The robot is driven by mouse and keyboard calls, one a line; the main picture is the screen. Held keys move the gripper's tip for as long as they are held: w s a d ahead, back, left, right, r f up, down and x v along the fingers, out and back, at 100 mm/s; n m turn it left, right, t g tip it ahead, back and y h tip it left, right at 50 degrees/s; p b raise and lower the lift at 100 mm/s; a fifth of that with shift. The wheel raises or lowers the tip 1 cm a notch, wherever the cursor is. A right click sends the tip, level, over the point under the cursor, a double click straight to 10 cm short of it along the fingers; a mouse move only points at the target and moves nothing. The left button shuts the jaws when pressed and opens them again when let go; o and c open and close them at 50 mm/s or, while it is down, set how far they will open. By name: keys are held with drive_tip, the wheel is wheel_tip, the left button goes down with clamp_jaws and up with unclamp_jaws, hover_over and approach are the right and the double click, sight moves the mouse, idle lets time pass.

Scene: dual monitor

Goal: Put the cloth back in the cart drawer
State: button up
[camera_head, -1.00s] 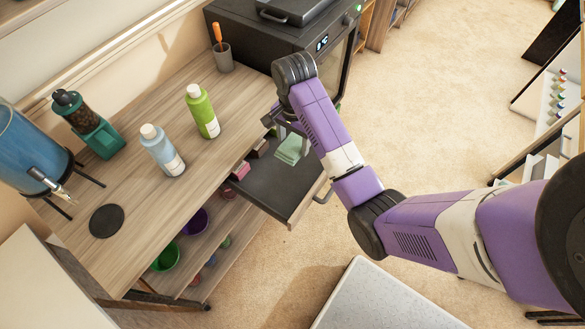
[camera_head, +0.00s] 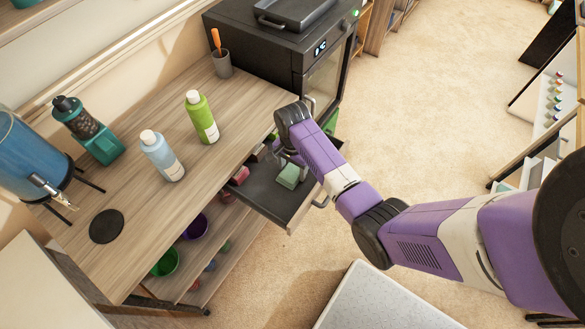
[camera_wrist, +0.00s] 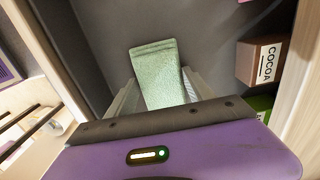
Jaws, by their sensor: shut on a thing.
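The cloth (camera_head: 289,176) is pale green and folded. In the head view it is at the open drawer, over its dark floor. The drawer (camera_head: 262,190) is pulled out from under the wooden top of the cart (camera_head: 135,225). In the wrist view the cloth (camera_wrist: 158,75) sits between the two fingers of my gripper (camera_wrist: 158,92), which is shut on it. Dark grey drawer surfaces (camera_wrist: 100,30) surround it there. I cannot tell whether the cloth touches the drawer floor. My wrist hides part of the drawer in the head view.
A box marked COCOA (camera_wrist: 262,62) stands close to the right of the cloth in the wrist view. A pink item (camera_head: 240,175) lies at the drawer's inner left. A green bottle (camera_head: 202,117) and a blue bottle (camera_head: 162,156) stand on the cart top. A black oven (camera_head: 270,50) stands behind.

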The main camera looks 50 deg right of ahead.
sight(293, 170)
drive_tip(key=o, duration=1.2)
drive_tip(key=shift+f, duration=0.1)
wheel_tip(293, 170, up, 12)
drive_tip(key=shift+r, duration=0.15)
